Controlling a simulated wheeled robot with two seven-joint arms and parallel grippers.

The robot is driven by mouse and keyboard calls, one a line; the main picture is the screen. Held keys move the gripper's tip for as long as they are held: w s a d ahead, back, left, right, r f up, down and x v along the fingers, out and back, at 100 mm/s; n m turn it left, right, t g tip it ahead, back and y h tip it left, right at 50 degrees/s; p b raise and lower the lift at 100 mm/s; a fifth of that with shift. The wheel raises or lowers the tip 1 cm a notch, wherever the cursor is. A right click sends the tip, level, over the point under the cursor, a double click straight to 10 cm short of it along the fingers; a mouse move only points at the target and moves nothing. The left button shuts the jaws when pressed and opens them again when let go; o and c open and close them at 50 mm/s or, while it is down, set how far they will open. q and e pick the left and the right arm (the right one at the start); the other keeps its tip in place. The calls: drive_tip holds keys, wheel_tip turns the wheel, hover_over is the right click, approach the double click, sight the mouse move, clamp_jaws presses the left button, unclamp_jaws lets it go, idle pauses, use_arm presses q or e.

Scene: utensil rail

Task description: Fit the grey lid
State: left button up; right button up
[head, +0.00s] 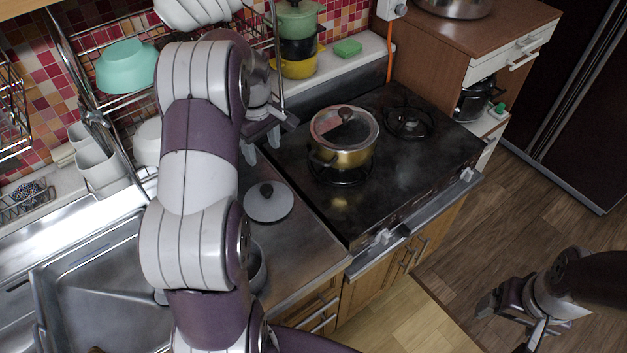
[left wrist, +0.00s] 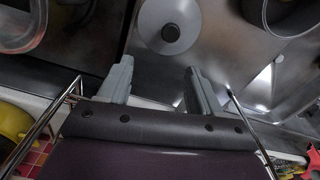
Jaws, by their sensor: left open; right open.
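The grey lid (head: 268,202) is round with a dark knob and lies knob-up on the counter between sink and stove. It also shows at the top of the left wrist view (left wrist: 150,38). A grey pot (head: 259,270) stands on the counter nearer me, mostly hidden by my left arm; part of it shows at top right in the left wrist view (left wrist: 278,22). My left gripper (head: 262,147) is open and empty, beyond the lid and apart from it; its fingers (left wrist: 158,76) frame empty space. My right gripper (head: 510,318) is open and empty at lower right, over the floor.
A gold pot with a glass lid (head: 342,140) stands on the stove (head: 420,165). The sink (head: 95,290) is left of the counter. A dish rack with a turquoise bowl (head: 127,66) and stacked pots (head: 297,22) stand at the back, close to my left arm.

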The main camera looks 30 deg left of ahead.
use_arm(q)
drive_tip(key=n, duration=0.1)
drive_tip(key=p, duration=0.2)
hover_over(265, 187)
drive_tip(key=shift+n, duration=0.3)
drive_tip(key=f, duration=0.7)
drive_tip(key=shift+w, duration=0.25)
drive_tip(key=f, duration=0.3)
drive_tip(key=f+p, duration=0.1)
drive_tip(key=f, duration=0.1)
drive_tip(key=shift+s, duration=0.35)
drive_tip(key=shift+w+f, duration=0.1)
drive_tip(key=shift+w, duration=0.05)
clamp_jaws()
use_arm(e)
drive_tip(key=r, duration=0.2)
drive_tip(key=s+r, duration=0.1)
drive_tip(key=shift+a+r, duration=0.25)
